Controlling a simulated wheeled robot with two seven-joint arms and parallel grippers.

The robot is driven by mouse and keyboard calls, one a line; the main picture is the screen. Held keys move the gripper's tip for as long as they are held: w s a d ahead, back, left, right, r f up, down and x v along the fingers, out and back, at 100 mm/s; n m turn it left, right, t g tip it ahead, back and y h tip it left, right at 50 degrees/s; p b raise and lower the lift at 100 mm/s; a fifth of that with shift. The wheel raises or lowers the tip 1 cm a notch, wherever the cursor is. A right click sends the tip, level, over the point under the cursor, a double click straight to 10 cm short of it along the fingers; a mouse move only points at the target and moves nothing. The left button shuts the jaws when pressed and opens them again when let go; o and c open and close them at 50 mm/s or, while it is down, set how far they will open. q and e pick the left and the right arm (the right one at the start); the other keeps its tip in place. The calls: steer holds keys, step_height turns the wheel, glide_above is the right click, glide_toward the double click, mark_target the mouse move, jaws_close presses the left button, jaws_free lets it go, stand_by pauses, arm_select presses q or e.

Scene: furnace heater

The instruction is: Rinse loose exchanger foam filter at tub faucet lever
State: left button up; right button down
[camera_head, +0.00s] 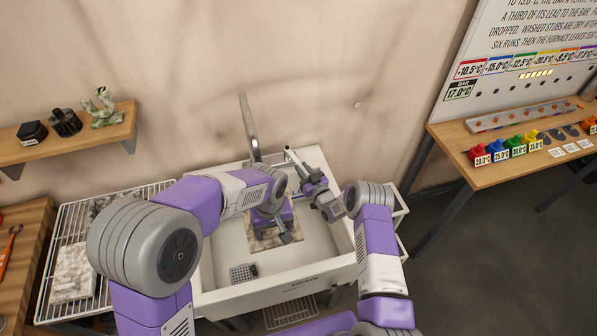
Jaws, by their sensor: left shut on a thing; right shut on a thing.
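The white tub (222,290) stands against the wall with a tall metal faucet (249,128) at its back. My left gripper (287,238) is inside the tub, shut on a tan, speckled foam filter (262,243). The filter lies low in the basin below the faucet, partly covered by my gripper and arm. My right gripper (292,155) is at the tub's back rim, right of the spout, shut on the faucet lever (288,151). The lever is small and partly hidden by the fingers. I cannot tell whether water runs.
A wire rack (57,240) left of the tub holds speckled pads (73,272). A shelf (90,141) with small parts is on the left wall. A workbench (490,172) with coloured, labelled pieces is at right. A drain grate (243,273) lies in the tub.

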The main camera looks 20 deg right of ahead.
steer(key=shift+w+d+n+y, duration=0.15)
steer(key=shift+d+n+y, duration=0.3)
steer(key=shift+y, duration=0.15)
steer(key=c, duration=1)
jaws_free()
steer(key=v, duration=1.2)
steer(key=shift+r, duration=0.25)
